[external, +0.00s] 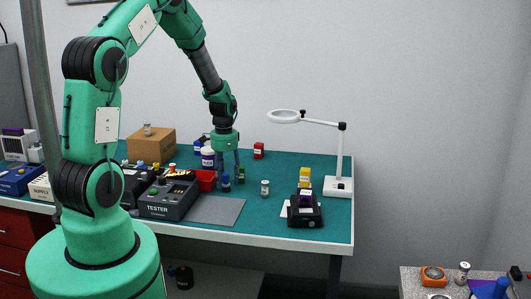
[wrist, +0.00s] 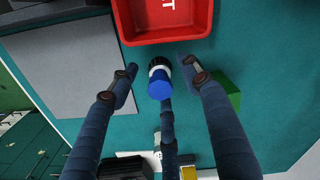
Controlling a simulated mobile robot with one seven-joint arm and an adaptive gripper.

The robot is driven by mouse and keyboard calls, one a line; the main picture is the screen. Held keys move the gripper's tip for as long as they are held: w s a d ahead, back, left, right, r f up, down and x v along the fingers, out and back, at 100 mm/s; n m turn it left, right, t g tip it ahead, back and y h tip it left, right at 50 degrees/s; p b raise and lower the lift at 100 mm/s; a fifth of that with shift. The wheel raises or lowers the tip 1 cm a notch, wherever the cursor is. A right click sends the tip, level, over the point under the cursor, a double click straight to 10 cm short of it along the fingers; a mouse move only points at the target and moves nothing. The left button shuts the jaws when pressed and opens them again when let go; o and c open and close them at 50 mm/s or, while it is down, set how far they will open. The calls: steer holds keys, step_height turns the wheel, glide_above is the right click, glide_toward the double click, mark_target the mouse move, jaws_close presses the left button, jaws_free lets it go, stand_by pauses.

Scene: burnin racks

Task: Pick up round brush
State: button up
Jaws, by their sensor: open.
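A small upright-looking item with a blue body, white band and black end, likely the round brush (wrist: 160,80), is on the green mat, just below the red bin in the wrist view. It also shows as a small blue shape (external: 226,184) in the external view. My gripper (wrist: 160,72) is open above it, with fingers on its left and right and a third finger below it in the picture. The gripper (external: 228,175) points straight down in the external view. I cannot tell whether any finger touches the item.
A red bin (wrist: 165,34) is close beside the item. A grey pad (external: 214,211), a tester box (external: 166,203) and a small bottle (external: 265,188) are nearby. A magnifier lamp (external: 340,160) stands at right.

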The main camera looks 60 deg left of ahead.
steer(key=shift+f, duration=1.1)
jaws_close()
